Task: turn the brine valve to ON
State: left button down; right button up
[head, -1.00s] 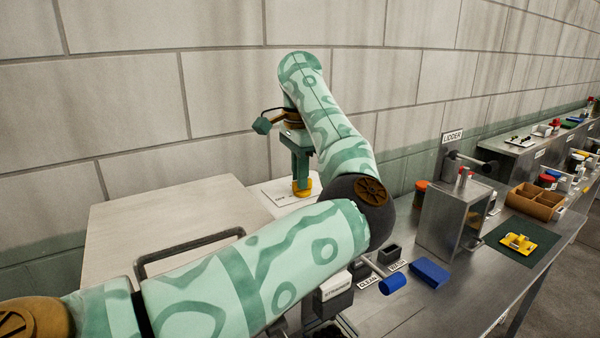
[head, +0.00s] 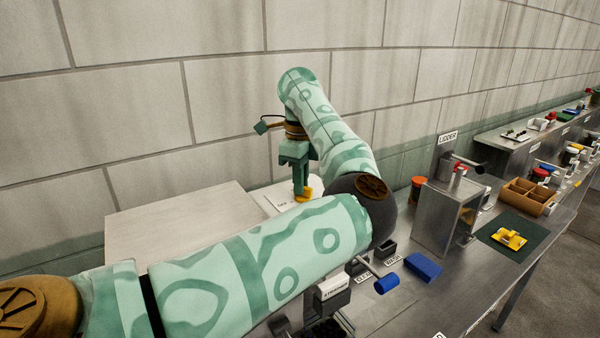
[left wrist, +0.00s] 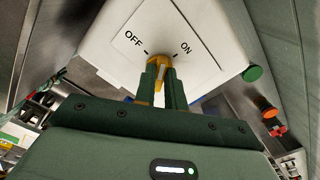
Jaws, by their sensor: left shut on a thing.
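The brine valve's yellow handle (left wrist: 160,70) sits on a white panel (left wrist: 120,40) printed OFF on the left and ON on the right, each with a short mark. My left gripper (left wrist: 162,76) is shut on the handle, with its green fingers on either side of it. The fingers hide part of the handle, so I cannot tell exactly where it points. In the head view my left gripper (head: 301,186) points down at the yellow handle (head: 303,198), beside a partly hidden OFF label. My right gripper is not in view.
A pale box top (head: 175,230) lies left of the valve, and a block wall stands behind it. On the bench to the right are a steel LIDDER unit (head: 437,220), a blue block (head: 424,266), a blue cylinder (head: 386,284) and a brown divided tray (head: 527,197).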

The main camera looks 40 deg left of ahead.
pick_arm(q)
jog(key=m+p, duration=0.2)
jog(key=m, duration=0.1)
jog(key=shift+w+r+m, duration=0.1)
jog(key=shift+m, duration=0.2)
jog(key=shift+m+p, duration=1.1)
jog(key=shift+m, duration=0.8)
jog(key=shift+w, duration=0.1)
jog(key=c, duration=1.5)
grip_release()
jog(key=shift+o, duration=0.2)
notch_tip(320, 180, up, 16)
jog(key=shift+p, duration=0.4)
